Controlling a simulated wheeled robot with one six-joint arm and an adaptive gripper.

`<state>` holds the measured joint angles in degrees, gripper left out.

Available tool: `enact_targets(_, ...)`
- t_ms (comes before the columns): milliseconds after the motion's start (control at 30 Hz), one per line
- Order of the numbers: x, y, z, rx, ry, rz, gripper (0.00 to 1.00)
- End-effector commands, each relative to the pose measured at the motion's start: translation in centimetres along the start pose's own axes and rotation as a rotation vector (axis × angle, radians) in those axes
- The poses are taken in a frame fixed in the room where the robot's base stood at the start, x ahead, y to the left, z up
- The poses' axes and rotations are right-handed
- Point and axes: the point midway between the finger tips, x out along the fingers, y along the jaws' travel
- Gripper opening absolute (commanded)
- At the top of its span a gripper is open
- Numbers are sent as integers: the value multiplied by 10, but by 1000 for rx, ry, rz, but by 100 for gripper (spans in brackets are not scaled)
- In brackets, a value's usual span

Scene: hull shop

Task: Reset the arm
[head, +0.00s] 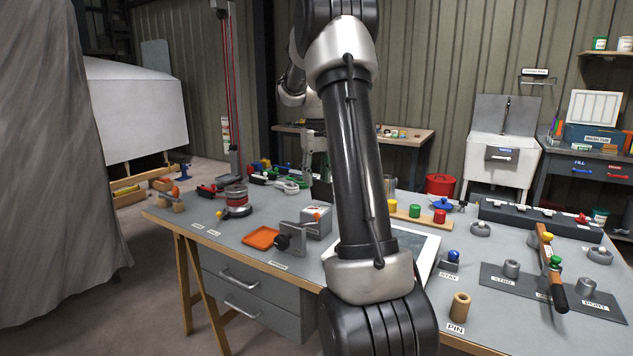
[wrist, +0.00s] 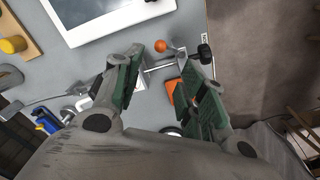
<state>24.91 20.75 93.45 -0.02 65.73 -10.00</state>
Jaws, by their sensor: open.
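My arm rises through the middle of the head view and hides part of the bench behind it. My gripper is mostly hidden behind the arm there. In the wrist view my gripper (wrist: 164,64) has its two green-padded fingers spread apart, with nothing held between them. It is above the grey bench (head: 215,228). A small vise (head: 291,238) with a grey block lies below; in the wrist view an orange knob (wrist: 160,46) shows near the fingertips. An orange tray (head: 261,237) is beside the vise, partly covered by a finger in the wrist view.
Coloured cylinders (head: 415,212) stand on a wooden strip. A tan PIN cylinder (head: 459,306) stands in front.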

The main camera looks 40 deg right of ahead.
Motion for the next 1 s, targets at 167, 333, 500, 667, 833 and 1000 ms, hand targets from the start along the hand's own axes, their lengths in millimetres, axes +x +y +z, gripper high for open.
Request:
enact_targets(167, 0, 0, 0, 0, 0, 0, 41)
enact_targets(333, 0, 0, 0, 0, 0, 0, 41)
enact_targets(500, 5, 0, 0, 32, 7, 1, 41)
enact_targets(667, 29, -9, 43, 72, -47, -7, 41)
enact_targets(833, 10, -46, 110, 63, -22, -3, 41)
enact_targets(1000, -11, -84, 183, 11, 46, 0, 41)
